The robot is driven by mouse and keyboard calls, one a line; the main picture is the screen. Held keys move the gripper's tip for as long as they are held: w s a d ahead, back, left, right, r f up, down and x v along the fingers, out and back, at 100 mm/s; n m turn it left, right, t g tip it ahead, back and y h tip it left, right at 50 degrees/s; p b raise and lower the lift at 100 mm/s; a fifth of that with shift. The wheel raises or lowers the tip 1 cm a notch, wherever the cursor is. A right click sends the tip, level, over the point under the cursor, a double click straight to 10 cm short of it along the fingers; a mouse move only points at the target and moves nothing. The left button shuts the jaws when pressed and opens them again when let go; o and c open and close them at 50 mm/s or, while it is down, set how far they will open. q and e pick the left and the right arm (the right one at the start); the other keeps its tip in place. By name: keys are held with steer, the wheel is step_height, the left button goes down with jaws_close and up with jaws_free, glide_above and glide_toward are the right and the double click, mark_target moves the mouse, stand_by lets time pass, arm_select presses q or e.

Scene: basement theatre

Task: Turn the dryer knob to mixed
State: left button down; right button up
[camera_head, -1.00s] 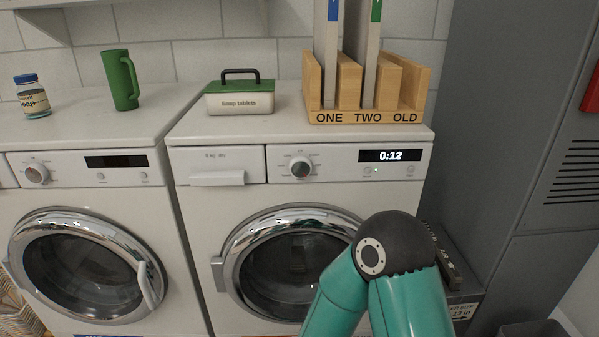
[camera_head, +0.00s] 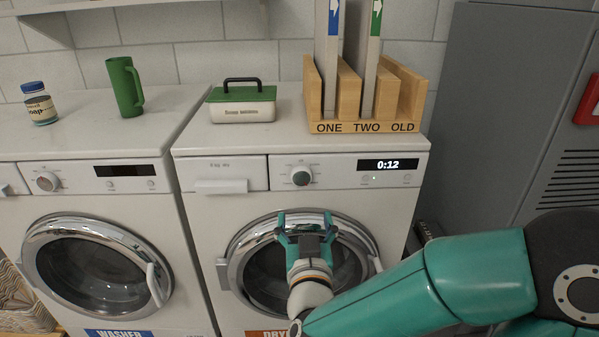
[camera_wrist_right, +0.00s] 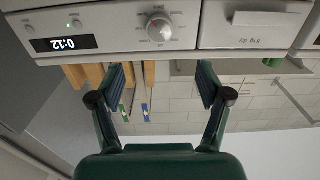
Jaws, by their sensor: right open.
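The dryer knob (camera_head: 301,176) is a round grey dial on the dryer's white front panel, left of the lit 0:12 display (camera_head: 388,165). In the right wrist view the knob (camera_wrist_right: 159,28) appears upside down, beyond and above the gap between the fingers. My right gripper (camera_head: 306,222) is in front of the dryer door, below the knob and apart from it. Its two fingers are spread and empty, as the right wrist view also shows (camera_wrist_right: 163,80). The knob's markings are too small to read. My left gripper is not in view.
The dryer (camera_head: 190,230) stands beside a washer (camera_head: 20,215). On top are a green-lidded soap box (camera_head: 243,114), a wooden rack (camera_head: 415,105), a green mug (camera_head: 124,88) and a jar (camera_head: 40,106). A grey locker (camera_head: 490,110) stands at right.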

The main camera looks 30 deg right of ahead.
mark_target(301, 180)
steer(key=x, duration=1.2)
steer(key=shift+b, duration=0.3)
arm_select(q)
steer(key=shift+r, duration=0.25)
arm_select(e)
steer(key=shift+x, duration=0.85)
